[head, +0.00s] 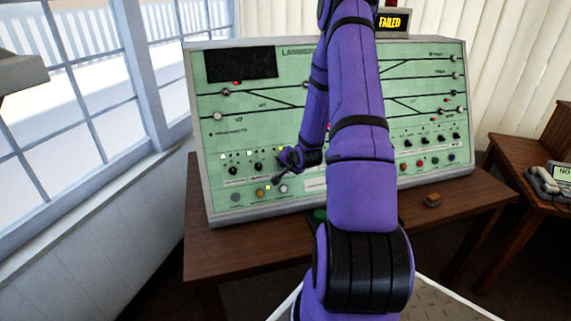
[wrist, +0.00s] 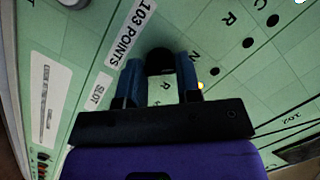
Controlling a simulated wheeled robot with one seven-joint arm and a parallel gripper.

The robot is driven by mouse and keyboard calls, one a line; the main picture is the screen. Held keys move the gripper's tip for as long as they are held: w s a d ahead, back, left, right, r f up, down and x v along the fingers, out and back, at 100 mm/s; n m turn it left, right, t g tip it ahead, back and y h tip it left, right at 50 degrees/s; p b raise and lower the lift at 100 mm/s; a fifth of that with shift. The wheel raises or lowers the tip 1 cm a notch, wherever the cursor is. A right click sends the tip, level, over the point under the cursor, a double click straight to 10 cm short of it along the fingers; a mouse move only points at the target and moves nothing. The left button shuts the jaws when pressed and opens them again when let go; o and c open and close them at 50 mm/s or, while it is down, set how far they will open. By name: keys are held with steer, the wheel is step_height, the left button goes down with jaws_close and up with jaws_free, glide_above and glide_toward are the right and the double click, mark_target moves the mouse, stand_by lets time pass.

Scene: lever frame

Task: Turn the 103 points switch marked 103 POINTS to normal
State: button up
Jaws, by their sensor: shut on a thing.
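The 103 points switch is a black knob (wrist: 160,62) beside a white label reading 103 POINTS (wrist: 133,32) in the wrist view. My gripper (wrist: 160,70) has its two blue fingers on either side of this knob and is shut on it. The letters N (wrist: 193,56) and R (wrist: 166,86) are printed near the knob. A small yellow lamp (wrist: 200,86) glows near the N. In the head view my gripper (head: 284,160) is at the lower left of the green panel (head: 230,140), and my arm hides the panel's middle.
A sign reading FAILED (head: 394,21) stands on top of the panel. The panel stands on a wooden desk (head: 460,205) with a small orange-brown object (head: 432,200) on it. A side table (head: 530,185) with a telephone (head: 541,181) is at right. Windows line the left.

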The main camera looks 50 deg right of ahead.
steer(key=o, duration=0.9)
steer(key=v, duration=1)
steer(key=shift+s+a+r, duration=0.1)
steer(key=shift+s+r, duration=0.15)
steer(key=shift+s, duration=0.1)
steer(key=a+r+n+g, duration=0.3)
steer(key=a+r+n, duration=0.4)
steer(key=a+r, duration=1.05)
steer(key=s+a+r+n+y, duration=0.1)
steer(key=s+a+r+n, duration=0.1)
steer(key=s+a+r, duration=0.2)
steer(key=s+a+r+n+g+y, duration=0.1)
steer(key=s+a+r+n, duration=0.1)
steer(key=s+a+r, duration=0.2)
steer(key=s+a+r+n+y, duration=0.1)
steer(key=s+a+r+n, duration=0.2)
steer(key=s+a+r, duration=0.2)
steer(key=shift+s+a+g+y, duration=0.1)
steer(key=shift+s+a, duration=0.3)
steer(key=shift+s, duration=0.4)
steer(key=shift+s+a+g+y, duration=0.1)
steer(key=shift+s+a, duration=0.3)
steer(key=shift+s, duration=0.35)
steer(key=shift+s+a+g+y, duration=0.1)
steer(key=shift+s+a, duration=0.3)
steer(key=shift+s, duration=0.4)
